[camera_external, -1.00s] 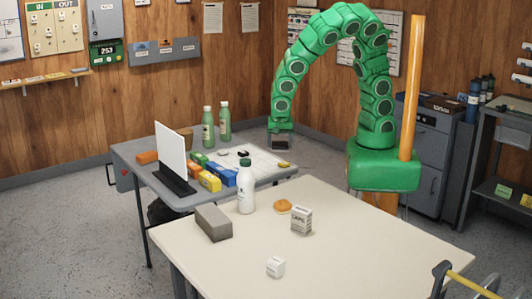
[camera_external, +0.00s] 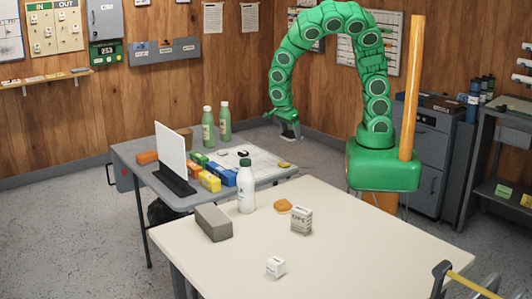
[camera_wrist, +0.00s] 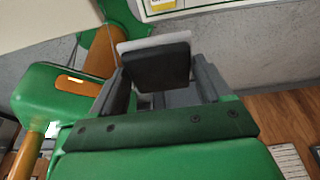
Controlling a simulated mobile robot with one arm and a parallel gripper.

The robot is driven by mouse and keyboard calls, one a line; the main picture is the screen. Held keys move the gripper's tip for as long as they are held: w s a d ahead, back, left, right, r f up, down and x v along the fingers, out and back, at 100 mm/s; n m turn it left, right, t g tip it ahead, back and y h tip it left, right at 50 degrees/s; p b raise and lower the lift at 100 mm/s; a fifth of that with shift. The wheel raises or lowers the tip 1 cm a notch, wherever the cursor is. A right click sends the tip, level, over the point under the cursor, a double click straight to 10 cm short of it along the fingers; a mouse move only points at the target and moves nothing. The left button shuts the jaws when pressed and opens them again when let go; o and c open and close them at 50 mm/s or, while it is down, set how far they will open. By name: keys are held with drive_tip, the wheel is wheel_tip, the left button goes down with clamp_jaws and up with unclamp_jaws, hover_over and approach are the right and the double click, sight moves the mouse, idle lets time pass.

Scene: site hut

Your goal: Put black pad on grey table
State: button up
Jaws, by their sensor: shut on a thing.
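My gripper (camera_external: 290,132) hangs at the end of the arched arm, tilted, above and beyond the back right corner of the grey table (camera_external: 158,190). In the wrist view my gripper (camera_wrist: 158,88) is shut on the black pad (camera_wrist: 158,66). The pad is a dark block with a pale grey layer along its far edge. In the external view the pad is too small to make out clearly. The grey table stands at the left, behind the cream table, and the pad is apart from it.
The grey table holds green bottles (camera_external: 225,123), a white panel on a black stand (camera_external: 173,180), coloured boxes (camera_external: 209,181) and a white sheet with small items (camera_external: 262,160). The cream table (camera_external: 340,262) carries a white bottle (camera_external: 246,192), a grey block (camera_external: 213,222) and smaller items.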

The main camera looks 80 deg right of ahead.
hover_over(262, 164)
drive_tip(key=s, duration=0.4)
wheel_tip(262, 164, down, 4)
drive_tip(key=w+f, duration=0.1)
drive_tip(key=f, duration=0.1)
drive_tip(key=w+f, duration=0.1)
drive_tip(key=w, duration=0.1)
drive_tip(key=shift+a+f, duration=0.35)
drive_tip(key=shift+a, duration=0.05)
drive_tip(key=shift+w+f, duration=0.9)
drive_tip(key=shift+f, duration=1.6)
drive_tip(key=shift+f, duration=0.1)
drive_tip(key=o, duration=1)
drive_tip(key=v, duration=1.2)
